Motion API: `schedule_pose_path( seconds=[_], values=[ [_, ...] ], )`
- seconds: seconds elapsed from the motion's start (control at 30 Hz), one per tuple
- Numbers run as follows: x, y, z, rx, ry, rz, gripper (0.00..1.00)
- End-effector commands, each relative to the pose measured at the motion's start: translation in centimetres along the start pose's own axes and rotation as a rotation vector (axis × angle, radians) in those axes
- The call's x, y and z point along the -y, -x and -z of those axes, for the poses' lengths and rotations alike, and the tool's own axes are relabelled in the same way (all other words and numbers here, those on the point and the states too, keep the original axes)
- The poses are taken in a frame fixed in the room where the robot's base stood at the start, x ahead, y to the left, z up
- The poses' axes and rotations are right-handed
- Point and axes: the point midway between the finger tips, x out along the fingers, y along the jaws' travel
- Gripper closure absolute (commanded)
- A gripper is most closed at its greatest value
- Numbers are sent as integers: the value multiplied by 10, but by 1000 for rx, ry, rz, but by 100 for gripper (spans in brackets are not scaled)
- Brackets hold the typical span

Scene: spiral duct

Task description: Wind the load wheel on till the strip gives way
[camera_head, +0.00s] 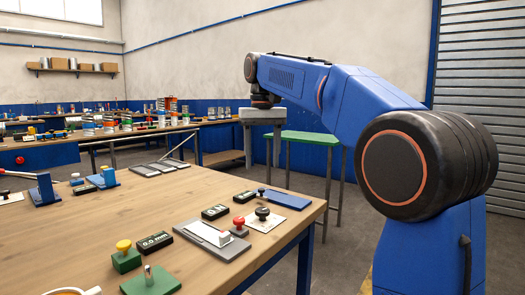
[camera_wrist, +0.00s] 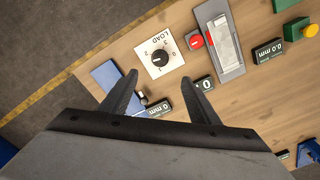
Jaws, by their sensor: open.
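The load wheel is a black knob (camera_head: 262,213) on a white plate at the bench's right edge. In the wrist view the load wheel (camera_wrist: 159,57) sits on a plate marked LOAD with numbers around it. A grey tester fixture (camera_head: 208,238) with a pale cover lies beside it, also in the wrist view (camera_wrist: 231,68). I cannot make out the strip clearly. My gripper (camera_wrist: 157,79) is open and empty, its fingers spread to either side below the wheel in the picture. In the head view my gripper (camera_head: 262,155) hangs above and beyond the bench edge, apart from the wheel.
A red button (camera_head: 239,222) stands between wheel and fixture. Displays reading 0 N (camera_head: 215,212) and 0.0 mm (camera_head: 156,241) are nearby. A blue plate (camera_head: 288,200) lies right of the wheel. A yellow knob on a green block (camera_head: 125,258) stands front left.

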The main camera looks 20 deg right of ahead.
Motion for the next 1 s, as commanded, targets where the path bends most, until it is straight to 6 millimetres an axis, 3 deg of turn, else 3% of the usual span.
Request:
schedule_pose_path(
  seconds=[0.2, 0.67, 0.83, 1.0],
  values=[
    [0, 21, 0, -1, 0, 0, 44],
    [-1, 23, -3, -3, 0, 0, 44],
    [-10, 15, -25, -30, 1, 4, 44],
    [-24, -7, -65, -79, 4, 10, 44]
  ],
)
